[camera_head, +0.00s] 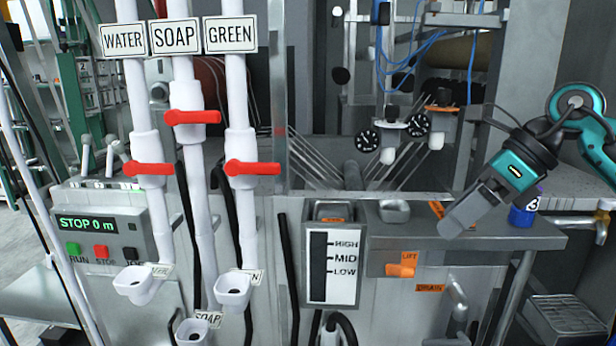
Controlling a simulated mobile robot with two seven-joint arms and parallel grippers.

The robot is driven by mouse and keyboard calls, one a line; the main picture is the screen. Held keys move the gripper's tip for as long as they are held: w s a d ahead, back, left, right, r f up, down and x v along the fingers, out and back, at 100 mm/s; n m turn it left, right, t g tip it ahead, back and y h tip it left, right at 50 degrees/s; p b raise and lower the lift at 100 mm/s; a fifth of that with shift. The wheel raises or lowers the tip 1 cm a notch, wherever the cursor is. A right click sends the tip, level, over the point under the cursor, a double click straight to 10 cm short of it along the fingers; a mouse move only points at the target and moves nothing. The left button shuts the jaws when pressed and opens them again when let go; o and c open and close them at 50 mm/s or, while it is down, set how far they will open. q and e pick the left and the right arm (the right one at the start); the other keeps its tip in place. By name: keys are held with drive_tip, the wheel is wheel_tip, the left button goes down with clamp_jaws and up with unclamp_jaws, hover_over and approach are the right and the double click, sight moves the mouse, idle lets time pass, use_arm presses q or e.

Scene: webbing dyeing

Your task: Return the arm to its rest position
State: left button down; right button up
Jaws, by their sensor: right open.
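My right arm comes in from the right edge, and its teal and grey wrist points down and to the left. My right gripper (462,217) is open, with its fingers in front of the metal ledge. Nothing shows between the fingers, though their gap is seen nearly edge-on. A blue container marked 3 (524,208) stands on the ledge just right of the gripper, apart from the fingers and partly behind the wrist. My left gripper is not in view.
The metal ledge (540,240) holds a small grey cup (394,211). Pipes labelled WATER (124,40), SOAP (176,36) and GREEN (230,34) with red valve handles stand at left.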

drive_tip(key=s+a+f+m+t+y, duration=0.2)
drive_tip(key=a+f+m+y, duration=0.2)
drive_tip(key=a+m+y, duration=0.25)
drive_tip(key=s+a+f+m+t+y, duration=0.1)
drive_tip(key=a+f+m+t+y, duration=0.15)
drive_tip(key=a+m+y, duration=0.4)
drive_tip(key=s+d+f+m+t+h, duration=0.1)
drive_tip(key=d+f+m+t+h, duration=0.2)
drive_tip(key=f+m+t+h, duration=0.5)
drive_tip(key=s+d+f+m+t+h, duration=0.1)
drive_tip(key=d+f+m+t+h, duration=0.3)
drive_tip(key=f+m, duration=0.8)
drive_tip(key=s+d+f+m+g+h, duration=0.2)
drive_tip(key=s+f+m+g+h, duration=0.4)
drive_tip(key=s+f+m, duration=0.5)
drive_tip(key=s+f+g, duration=0.1)
drive_tip(key=s+f, duration=0.2)
drive_tip(key=shift+f, duration=0.25)
drive_tip(key=shift+s+g, duration=0.1)
drive_tip(key=shift+g, duration=0.15)
